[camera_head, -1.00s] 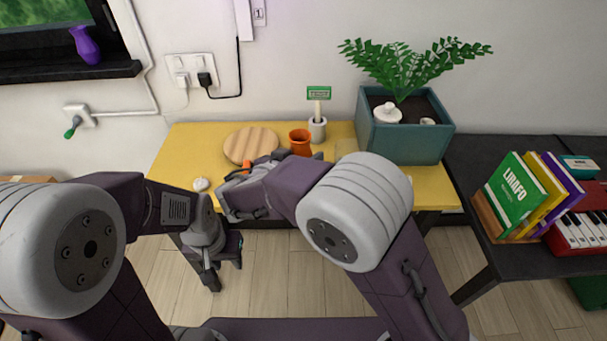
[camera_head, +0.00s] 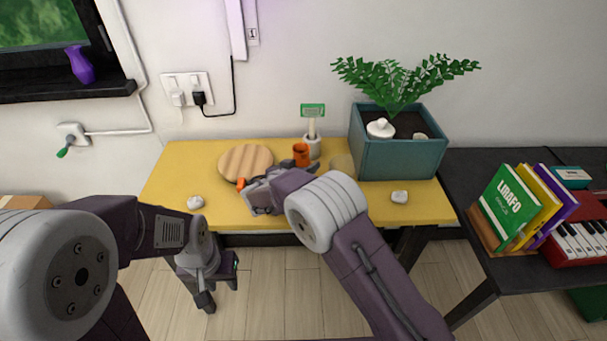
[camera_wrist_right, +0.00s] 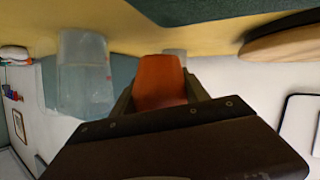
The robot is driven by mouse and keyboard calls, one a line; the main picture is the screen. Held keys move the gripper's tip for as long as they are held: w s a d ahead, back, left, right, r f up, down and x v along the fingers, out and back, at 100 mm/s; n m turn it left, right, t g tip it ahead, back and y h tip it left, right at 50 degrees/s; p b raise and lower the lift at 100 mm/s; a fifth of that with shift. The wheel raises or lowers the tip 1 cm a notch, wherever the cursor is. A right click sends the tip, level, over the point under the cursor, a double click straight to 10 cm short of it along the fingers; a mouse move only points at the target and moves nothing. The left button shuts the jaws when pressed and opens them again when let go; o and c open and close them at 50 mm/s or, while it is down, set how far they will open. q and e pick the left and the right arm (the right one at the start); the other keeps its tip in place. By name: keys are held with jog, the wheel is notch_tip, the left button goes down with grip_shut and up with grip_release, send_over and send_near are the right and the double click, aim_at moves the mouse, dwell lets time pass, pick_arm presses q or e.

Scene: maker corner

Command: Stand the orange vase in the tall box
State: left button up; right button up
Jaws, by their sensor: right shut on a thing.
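The orange vase (camera_head: 301,154) is at the back of the yellow table in the head view. It also shows between the fingers in the right wrist view (camera_wrist_right: 160,82). My right gripper (camera_head: 290,164) is shut on it; the arm partly hides the fingers in the head view. A clear, see-through box (camera_wrist_right: 85,75) stands beside the vase in the right wrist view. In the head view the box (camera_head: 342,163) is faint, just right of the vase and apart from it. My left gripper (camera_head: 218,290) hangs, open and empty, in front of the table edge.
A round wooden board (camera_head: 245,160) lies left of the vase. A small pot with a green sign (camera_head: 312,146) stands behind it. A teal planter (camera_head: 400,158) stands right of the box. Small white lumps (camera_head: 196,202) (camera_head: 399,197) lie near the front edge.

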jog(key=shift+f, duration=1.8)
jog(key=shift+f+b, duration=0.15)
jog(key=shift+b, duration=0.15)
jog(key=o, duration=1.4)
jog(key=shift+c, duration=0.2)
